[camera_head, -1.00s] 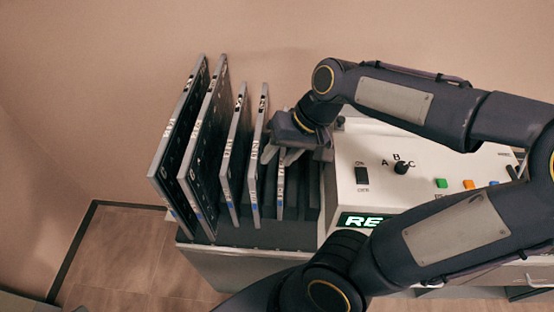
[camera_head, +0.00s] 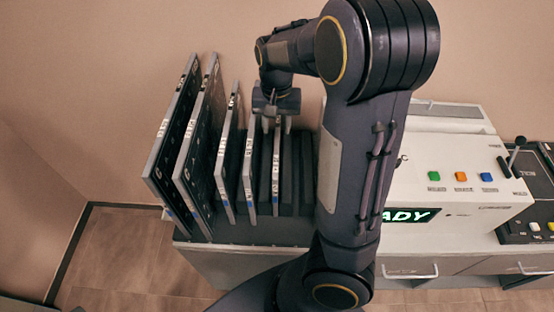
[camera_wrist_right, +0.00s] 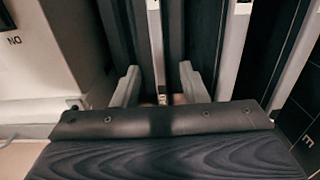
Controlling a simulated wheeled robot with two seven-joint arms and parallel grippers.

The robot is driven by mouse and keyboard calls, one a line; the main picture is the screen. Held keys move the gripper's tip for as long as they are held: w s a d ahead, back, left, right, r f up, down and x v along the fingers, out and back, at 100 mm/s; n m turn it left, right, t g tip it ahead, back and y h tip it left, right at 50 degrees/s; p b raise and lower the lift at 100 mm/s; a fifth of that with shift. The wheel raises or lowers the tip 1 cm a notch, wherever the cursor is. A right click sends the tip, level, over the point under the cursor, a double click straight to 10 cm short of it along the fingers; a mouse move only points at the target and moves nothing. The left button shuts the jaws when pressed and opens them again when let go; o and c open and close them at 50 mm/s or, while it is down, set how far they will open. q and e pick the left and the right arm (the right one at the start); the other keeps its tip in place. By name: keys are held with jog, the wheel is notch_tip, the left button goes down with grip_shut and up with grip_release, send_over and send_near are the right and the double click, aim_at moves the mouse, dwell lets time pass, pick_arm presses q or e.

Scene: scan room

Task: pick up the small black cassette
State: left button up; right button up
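The small black cassette (camera_head: 276,180) stands on edge in the rack, the rightmost of the row, with a light grey spine. My right gripper (camera_head: 277,126) is at its far upper end in the head view. In the right wrist view, the two pale fingers (camera_wrist_right: 159,88) stand apart on either side of a cassette's spine (camera_wrist_right: 156,45). Gaps show between the spine and both fingers, so the gripper is open. The lower part of that cassette is hidden behind my wrist there. My left gripper is not in view.
Two tall cassettes (camera_head: 183,135) and two mid-size ones (camera_head: 229,155) stand to the left in the rack (camera_head: 245,232). Empty dark slots (camera_head: 298,170) lie to the right. Beyond them is a white console (camera_head: 450,200) with coloured buttons, partly hidden by my arm.

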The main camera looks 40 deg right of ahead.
aim_at(277, 137)
notch_tip(277, 137, down, 4)
jog(key=shift+d+f, duration=0.1)
grip_shut()
dwell(1.5)
